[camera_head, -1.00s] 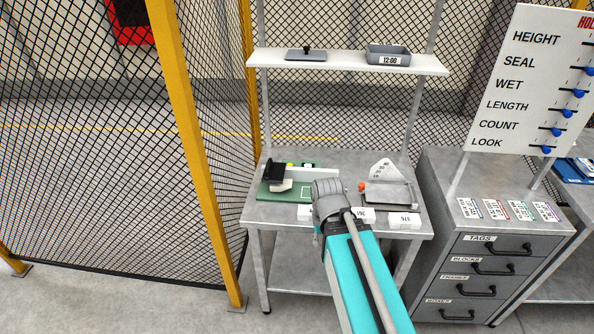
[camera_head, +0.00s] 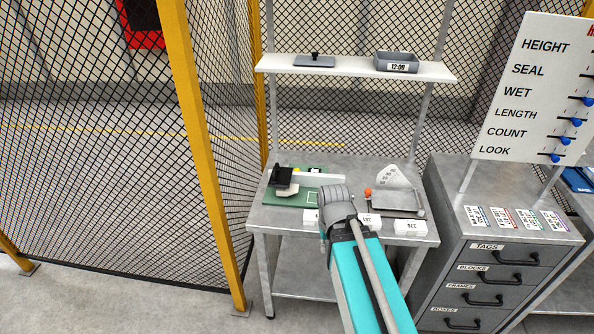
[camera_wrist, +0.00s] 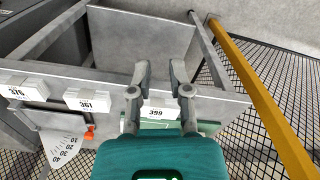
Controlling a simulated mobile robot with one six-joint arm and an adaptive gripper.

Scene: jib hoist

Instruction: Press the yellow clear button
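The yellow button (camera_head: 296,169) is a tiny spot at the back of the green board (camera_head: 305,196), on the left part of the grey bench. A black clamp-like part (camera_head: 283,174) stands just left of it. My arm's wrist covers the board's right side in the head view, and my gripper is hidden behind it there. In the wrist view my gripper (camera_wrist: 160,72) has two grey fingers apart with nothing between them. A white 399 label (camera_wrist: 160,112) shows behind the fingers, with part of the green board (camera_wrist: 207,127) beside it. The yellow button is not visible in that view.
White numbered blocks (camera_head: 410,227) line the bench front. A metal plate with an orange knob (camera_head: 368,192) and a scale lies right of my arm. A shelf (camera_head: 350,69) hangs above. A yellow post (camera_head: 197,150) with mesh is left, a drawer cabinet (camera_head: 500,255) right.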

